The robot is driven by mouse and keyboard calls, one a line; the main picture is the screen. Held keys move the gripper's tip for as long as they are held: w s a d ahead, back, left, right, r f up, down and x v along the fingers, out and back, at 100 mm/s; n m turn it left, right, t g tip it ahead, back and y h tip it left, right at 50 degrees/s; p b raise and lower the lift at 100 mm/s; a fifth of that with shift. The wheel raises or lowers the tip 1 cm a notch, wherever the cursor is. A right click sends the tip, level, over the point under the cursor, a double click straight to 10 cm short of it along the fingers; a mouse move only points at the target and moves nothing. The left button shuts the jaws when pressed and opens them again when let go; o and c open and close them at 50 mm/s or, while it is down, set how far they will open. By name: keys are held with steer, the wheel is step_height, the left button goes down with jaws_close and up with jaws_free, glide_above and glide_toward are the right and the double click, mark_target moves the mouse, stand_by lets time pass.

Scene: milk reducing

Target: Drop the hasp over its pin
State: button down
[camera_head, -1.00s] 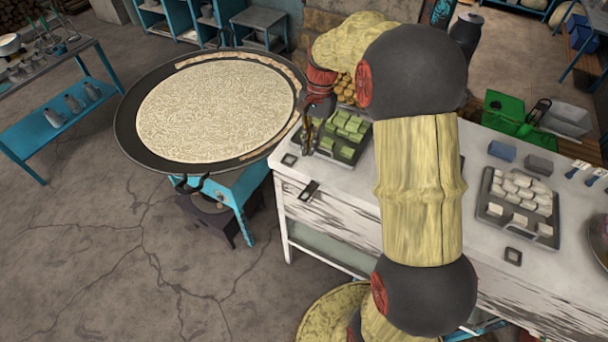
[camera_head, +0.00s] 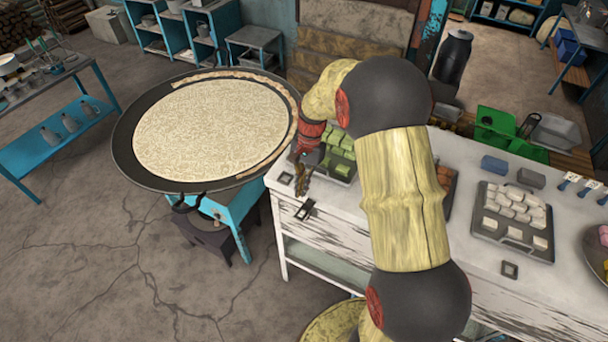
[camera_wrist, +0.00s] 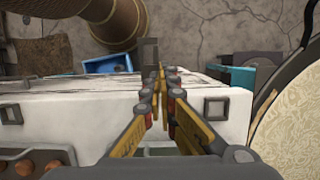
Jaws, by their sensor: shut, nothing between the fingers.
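The hasp (camera_head: 304,209), a small dark plate with a pale slot, is at the white counter's front edge, near its left corner. In the wrist view a dark grey upright-looking piece (camera_wrist: 148,50) shows just beyond my fingertips; it appears to be the hasp, partly hidden by the fingers. My gripper (camera_head: 302,180) is shut and empty, pointing down just behind the hasp in the head view. In the wrist view its fingertips (camera_wrist: 160,75) meet close to the dark piece; I cannot tell whether they touch it. I cannot make out the pin.
A tray of green blocks (camera_head: 340,165) is close behind my gripper, and a tray of pale blocks (camera_head: 480,222) stands right. A large round griddle (camera_head: 128,160) is left of the counter.

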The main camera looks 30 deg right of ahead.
mark_target(306, 207)
steer(key=shift+p+x, duration=0.35)
steer(key=shift+x, duration=2.35)
steer(key=shift+w+a+f, duration=0.1)
steer(key=shift+b, duration=0.35)
